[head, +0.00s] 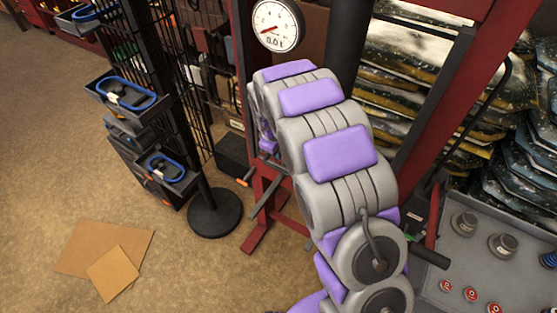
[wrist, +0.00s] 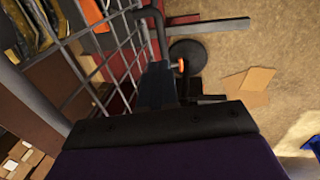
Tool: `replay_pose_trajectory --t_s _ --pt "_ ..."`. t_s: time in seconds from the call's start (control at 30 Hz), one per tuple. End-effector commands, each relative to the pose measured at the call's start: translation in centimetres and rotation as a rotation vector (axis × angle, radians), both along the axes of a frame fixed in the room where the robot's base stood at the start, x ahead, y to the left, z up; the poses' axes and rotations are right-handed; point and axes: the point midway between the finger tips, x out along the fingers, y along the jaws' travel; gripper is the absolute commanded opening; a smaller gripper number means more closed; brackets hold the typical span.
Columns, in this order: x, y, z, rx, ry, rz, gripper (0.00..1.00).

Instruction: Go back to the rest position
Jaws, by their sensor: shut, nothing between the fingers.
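My grey and purple arm rises through the middle of the head view and hides my gripper's tips there. In the wrist view my gripper (wrist: 160,125) shows as a dark, straight jaw edge with purple behind it. It is shut, with nothing seen held in it. Beyond it are a dark grey bar and a lever with an orange tip (wrist: 180,65). The gap between these and the gripper cannot be told. The orange tip also shows left of my arm in the head view (head: 243,183).
A red lift frame (head: 262,218) stands close behind my arm, with a gauge (head: 276,25) above. A black wire rack on a round base (head: 214,212) is to the left. A grey panel with knobs (head: 450,262) is at right. Cardboard (head: 100,250) lies on open floor.

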Motion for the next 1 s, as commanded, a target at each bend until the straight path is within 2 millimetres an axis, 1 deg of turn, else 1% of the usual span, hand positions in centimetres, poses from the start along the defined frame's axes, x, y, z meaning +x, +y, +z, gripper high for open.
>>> replay_pose_trajectory --t_s 0.03,0.1,0.2,0.3,0.43,0.57,0.67,0.77,0.9,0.97,1.0 --pt "0.0 0.3 1.3 0.001 -0.007 0.002 0.0" --pt "-0.3 0.4 2.5 0.0 -0.005 0.002 0.0" --pt "-0.4 0.5 3.7 0.001 -0.004 0.002 0.0" --pt "-0.5 0.6 4.2 0.001 -0.003 0.0 0.0" --pt "-0.6 0.5 4.3 0.0 -0.001 0.0 0.0" --pt "-1.2 -0.2 4.8 0.003 0.001 -0.023 0.0" --pt "-2.9 -1.6 5.6 0.008 0.013 -0.076 0.0" --pt "-5.2 -3.2 6.9 0.016 0.024 -0.152 0.0" --pt "-9.1 -5.5 8.2 0.027 0.049 -0.265 0.0" --pt "-10.8 -6.3 8.8 0.031 0.059 -0.312 0.0" --pt "-12.0 -6.8 9.0 0.033 0.068 -0.345 0.0"
